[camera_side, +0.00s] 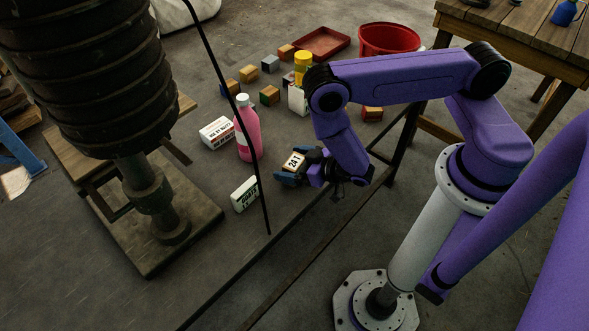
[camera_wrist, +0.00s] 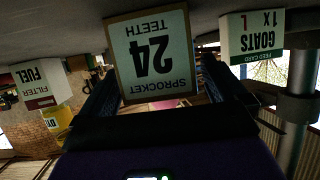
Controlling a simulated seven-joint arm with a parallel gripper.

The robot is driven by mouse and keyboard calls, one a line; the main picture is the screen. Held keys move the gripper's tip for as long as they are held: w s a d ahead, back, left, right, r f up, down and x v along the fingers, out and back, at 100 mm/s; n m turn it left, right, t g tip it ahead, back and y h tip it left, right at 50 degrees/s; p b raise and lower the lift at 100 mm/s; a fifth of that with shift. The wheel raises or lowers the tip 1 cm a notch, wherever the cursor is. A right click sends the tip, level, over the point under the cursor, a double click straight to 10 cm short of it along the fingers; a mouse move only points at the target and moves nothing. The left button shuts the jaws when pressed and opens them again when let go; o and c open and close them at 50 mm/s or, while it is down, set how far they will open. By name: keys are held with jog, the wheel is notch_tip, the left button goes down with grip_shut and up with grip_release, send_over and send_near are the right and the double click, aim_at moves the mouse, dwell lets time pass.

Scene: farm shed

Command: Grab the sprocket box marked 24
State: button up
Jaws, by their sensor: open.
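The sprocket box (camera_side: 293,161) marked 24 stands on the dark bench top in the side view. In the wrist view the same box (camera_wrist: 150,55) shows upside down, its white label reading "SPROCKET 24 TEETH" with a brown border. My gripper (camera_side: 299,167) is low at the box, with one blue finger on each side of it. In the wrist view the open fingers of my gripper (camera_wrist: 155,92) also flank the box. Whether either finger touches it, I cannot tell. The box's lower part is partly hidden by my gripper.
A goats feed card box (camera_side: 244,194), a pink bottle (camera_side: 248,130) and a white box (camera_side: 217,132) stand to the left. A fuel filter box (camera_wrist: 41,84) shows in the wrist view. Small blocks, a red tray (camera_side: 320,43) and a red tub (camera_side: 388,39) lie farther back.

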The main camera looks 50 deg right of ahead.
jog(key=shift+x, duration=0.8)
jog(key=shift+c, duration=0.3)
jog(key=c, duration=1.1)
jog(key=shift+o, duration=0.2)
jog(key=shift+r, duration=0.1)
